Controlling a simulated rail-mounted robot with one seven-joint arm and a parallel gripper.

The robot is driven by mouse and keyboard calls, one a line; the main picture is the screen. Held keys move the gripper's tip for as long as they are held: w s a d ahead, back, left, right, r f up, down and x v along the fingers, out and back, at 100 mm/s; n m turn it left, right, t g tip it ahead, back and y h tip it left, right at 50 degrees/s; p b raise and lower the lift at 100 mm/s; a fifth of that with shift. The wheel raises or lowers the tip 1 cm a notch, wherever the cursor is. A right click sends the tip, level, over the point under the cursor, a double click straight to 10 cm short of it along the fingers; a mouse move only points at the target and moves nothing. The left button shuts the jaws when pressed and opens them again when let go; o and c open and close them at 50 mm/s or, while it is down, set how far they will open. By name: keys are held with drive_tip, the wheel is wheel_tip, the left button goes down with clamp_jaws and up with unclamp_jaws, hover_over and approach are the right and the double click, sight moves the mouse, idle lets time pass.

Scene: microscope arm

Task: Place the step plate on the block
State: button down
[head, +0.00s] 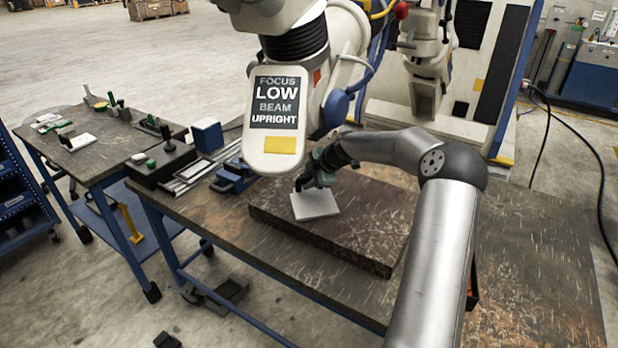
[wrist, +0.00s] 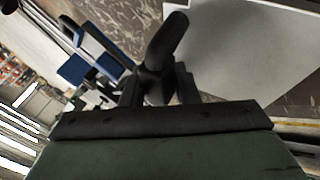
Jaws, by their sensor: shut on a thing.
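The step plate appears to be the light grey, flat plate (head: 315,205) over the dark stone slab (head: 375,225); I cannot tell whether it rests on the slab or hangs just above it. My gripper (head: 304,182) is at the plate's back edge. In the wrist view the fingers (wrist: 158,88) are shut on a black, rounded handle (wrist: 166,45), with the pale plate (wrist: 245,50) filling the upper right. The handle's join to the plate is hidden. A blue-and-white block (head: 207,135) stands at the far left end of the main table, apart from my gripper.
A large white machine head with a sign (head: 275,110) hangs close beside my gripper. A blue fixture (head: 232,177) and a black box (head: 162,165) lie left of the slab. A side table (head: 100,150) holds several handled pieces. The slab's right part is bare.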

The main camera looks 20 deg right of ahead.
drive_tip(key=c, duration=1.1)
unclamp_jaws()
drive_tip(key=shift+f, duration=0.25)
drive_tip(key=shift+s+d+r, duration=0.1)
drive_tip(key=shift+r, duration=0.05)
drive_tip(key=b+v, duration=0.2)
drive_tip(key=v, duration=1)
